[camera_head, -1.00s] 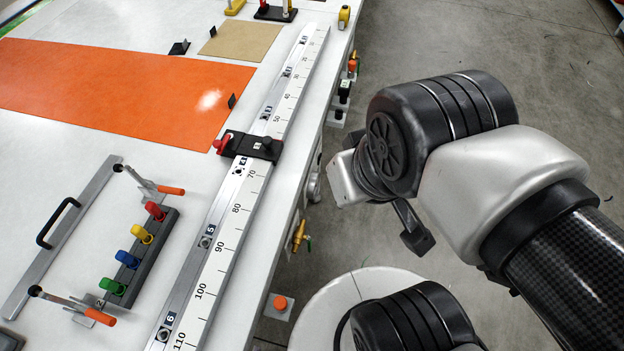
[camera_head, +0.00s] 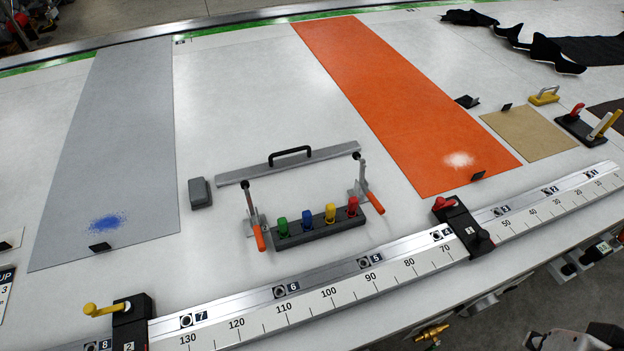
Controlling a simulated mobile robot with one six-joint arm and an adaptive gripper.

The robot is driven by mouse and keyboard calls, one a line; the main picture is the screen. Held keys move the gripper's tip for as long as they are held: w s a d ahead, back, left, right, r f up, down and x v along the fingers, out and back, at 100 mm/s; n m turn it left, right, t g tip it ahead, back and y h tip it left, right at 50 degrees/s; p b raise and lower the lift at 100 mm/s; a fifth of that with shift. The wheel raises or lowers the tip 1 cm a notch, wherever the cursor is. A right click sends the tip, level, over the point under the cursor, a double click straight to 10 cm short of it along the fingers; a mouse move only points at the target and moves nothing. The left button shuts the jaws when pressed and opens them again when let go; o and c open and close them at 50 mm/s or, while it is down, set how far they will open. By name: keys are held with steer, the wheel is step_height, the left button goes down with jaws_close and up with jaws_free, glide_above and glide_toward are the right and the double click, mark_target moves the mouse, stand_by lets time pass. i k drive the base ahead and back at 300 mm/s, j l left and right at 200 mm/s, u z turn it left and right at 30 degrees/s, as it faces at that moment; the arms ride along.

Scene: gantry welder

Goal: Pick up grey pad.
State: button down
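A small dark-grey block-shaped pad (camera_head: 200,192) lies on the white table, between the long light-grey sheet and the clamp fixture. It looks like a lighter slab on a darker base. Nothing touches it, and its top and front side are in clear view. My gripper is not in view; only a piece of my arm shows at the bottom right corner, far from the pad.
A light-grey sheet (camera_head: 112,150) with blue powder lies left of the pad. A clamp bar (camera_head: 330,153) and a rack of coloured knobs (camera_head: 318,231) stand to its right. A ruler rail (camera_head: 330,296) with stops runs along the front. An orange sheet (camera_head: 400,100) lies farther right.

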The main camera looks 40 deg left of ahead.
mark_target(198, 187)
steer(key=l+u, duration=0.1)
steer(key=u, duration=2.3)
